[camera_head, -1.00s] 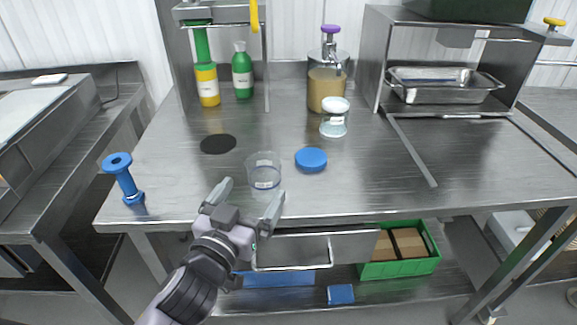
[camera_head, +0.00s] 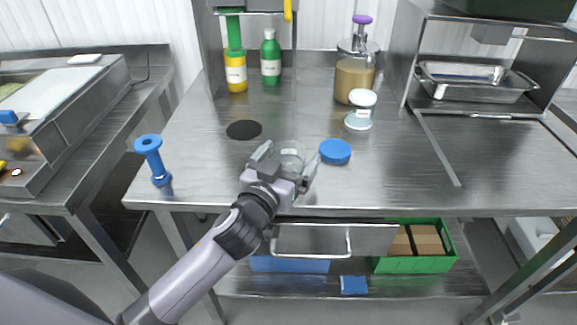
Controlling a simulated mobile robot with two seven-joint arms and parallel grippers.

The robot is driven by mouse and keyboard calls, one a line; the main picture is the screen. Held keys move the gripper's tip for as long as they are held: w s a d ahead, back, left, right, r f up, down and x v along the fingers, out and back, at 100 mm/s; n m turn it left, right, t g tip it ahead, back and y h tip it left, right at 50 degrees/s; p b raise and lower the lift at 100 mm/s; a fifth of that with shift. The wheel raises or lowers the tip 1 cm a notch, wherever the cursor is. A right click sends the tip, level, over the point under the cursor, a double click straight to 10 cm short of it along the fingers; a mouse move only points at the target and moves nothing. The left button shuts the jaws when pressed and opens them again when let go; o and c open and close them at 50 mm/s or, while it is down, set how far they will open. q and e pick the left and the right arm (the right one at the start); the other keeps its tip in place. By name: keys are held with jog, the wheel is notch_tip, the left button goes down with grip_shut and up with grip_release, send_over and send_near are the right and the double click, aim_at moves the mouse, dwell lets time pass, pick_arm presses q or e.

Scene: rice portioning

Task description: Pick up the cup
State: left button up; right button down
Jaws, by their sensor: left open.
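The clear cup (camera_head: 292,149) stands upright on the steel table. Its lower part is hidden behind my left gripper. My left gripper (camera_head: 291,160) is open, with its fingers reaching out at the cup; I cannot tell whether they touch it. One finger shows to the right of the cup, the other to its left. My right gripper is not in view.
A blue lid (camera_head: 335,151) lies just right of the cup, and a black disc (camera_head: 244,130) lies behind left. A blue spool-shaped tool (camera_head: 153,160) stands at the left. A white-lidded jar (camera_head: 360,110), a dispenser (camera_head: 355,75) and bottles (camera_head: 236,72) stand farther back.

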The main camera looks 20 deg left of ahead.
pick_arm(q)
jog(key=c, duration=1.1)
jog(key=shift+o, duration=0.2)
jog(key=shift+r, duration=0.1)
